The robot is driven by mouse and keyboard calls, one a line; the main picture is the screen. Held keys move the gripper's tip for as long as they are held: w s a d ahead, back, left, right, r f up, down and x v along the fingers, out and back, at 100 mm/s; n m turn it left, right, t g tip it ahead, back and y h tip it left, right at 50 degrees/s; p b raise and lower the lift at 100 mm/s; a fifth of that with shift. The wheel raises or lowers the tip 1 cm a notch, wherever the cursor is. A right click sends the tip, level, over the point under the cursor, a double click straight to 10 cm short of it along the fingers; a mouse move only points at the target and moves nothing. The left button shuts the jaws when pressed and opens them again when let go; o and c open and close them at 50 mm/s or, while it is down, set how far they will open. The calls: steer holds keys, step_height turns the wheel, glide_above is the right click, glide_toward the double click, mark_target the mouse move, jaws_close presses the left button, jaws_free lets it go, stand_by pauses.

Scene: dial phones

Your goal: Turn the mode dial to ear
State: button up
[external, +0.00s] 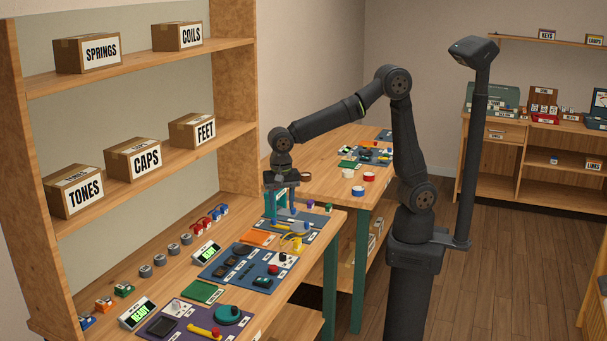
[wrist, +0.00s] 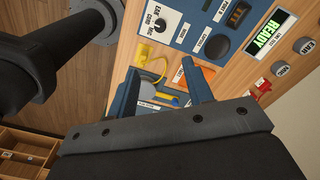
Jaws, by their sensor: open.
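A white plate (wrist: 152,22) with a small black knob (wrist: 160,25) shows at the top of the wrist view. Small labels sit around the knob; one seems to read EAR, and I cannot tell where the knob points. The same plate appears to be the white square (external: 283,258) on the blue board in the external view. My gripper (external: 282,214) points down over the neighbouring board, farther along the bench. In the wrist view its two blue fingers (wrist: 160,88) are spread, with nothing held between them. The knob lies beyond the fingertips, apart from them.
Below the fingers are a yellow part with a cord (wrist: 142,52) and an orange sheet (wrist: 178,76). A round black part (wrist: 217,46) and a READY display (wrist: 268,35) lie to the right. Shelves with labelled boxes (external: 133,158) rise behind the bench.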

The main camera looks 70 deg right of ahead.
steer(key=n, duration=2.9)
glide_toward(283, 254)
step_height(283, 254, down, 9)
steer(key=shift+a+r, duration=0.1)
steer(key=shift+r, duration=0.1)
steer(key=c, duration=1)
